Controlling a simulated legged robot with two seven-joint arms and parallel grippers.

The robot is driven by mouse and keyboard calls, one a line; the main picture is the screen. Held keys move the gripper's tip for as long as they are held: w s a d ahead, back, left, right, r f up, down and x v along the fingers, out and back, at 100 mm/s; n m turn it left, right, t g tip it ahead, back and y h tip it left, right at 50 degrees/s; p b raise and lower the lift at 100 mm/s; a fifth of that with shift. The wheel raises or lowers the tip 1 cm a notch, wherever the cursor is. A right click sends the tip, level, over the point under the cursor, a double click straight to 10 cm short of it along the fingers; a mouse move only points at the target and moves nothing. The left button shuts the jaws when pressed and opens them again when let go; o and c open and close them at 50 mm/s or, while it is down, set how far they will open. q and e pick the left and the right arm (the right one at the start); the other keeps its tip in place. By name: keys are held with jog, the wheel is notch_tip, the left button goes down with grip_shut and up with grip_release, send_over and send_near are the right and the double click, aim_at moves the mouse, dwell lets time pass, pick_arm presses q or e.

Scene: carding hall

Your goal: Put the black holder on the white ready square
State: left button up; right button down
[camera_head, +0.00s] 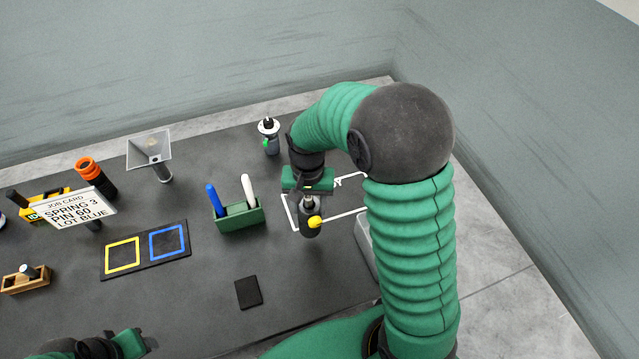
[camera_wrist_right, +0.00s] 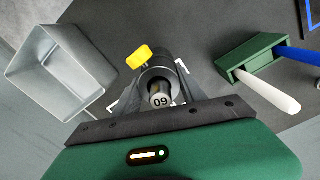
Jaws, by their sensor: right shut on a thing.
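My right gripper (camera_head: 307,194) is shut on the black holder (camera_head: 310,222), a dark cylinder with a yellow knob on its side. In the right wrist view the holder (camera_wrist_right: 157,66) is between the two fingers, and a pale pin in its end carries digits. The white ready square (camera_head: 347,216) is a white outline on the dark table. The holder overlaps its left front part in the head view; whether it touches the table I cannot tell. My arm hides part of the square. My left gripper (camera_head: 130,343) shows only partly at the bottom left.
A green rack (camera_head: 240,219) with a blue and a white marker stands just left of the square. A grey bin (camera_wrist_right: 62,70) stands on its other side. A second holder with a green knob (camera_head: 269,138) is behind. A small black pad (camera_head: 248,292) lies in front.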

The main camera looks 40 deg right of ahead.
jog(key=w+d+f+p, duration=0.2)
jog(key=d, duration=0.6)
jog(key=w+d+f+p, duration=0.2)
jog(key=d+f+p, duration=0.1)
jog(key=d, duration=0.5)
jog(key=c, duration=1)
grip_release()
jog(key=shift+a, duration=0.2)
jog(key=o, duration=0.3)
jog(key=shift+a+r, duration=0.2)
pick_arm(q)
jog(key=v, duration=0.6)
jog(key=shift+d, duration=0.3)
pick_arm(e)
jog(key=shift+o, duration=0.2)
pick_arm(q)
jog(key=shift+f, duration=0.1)
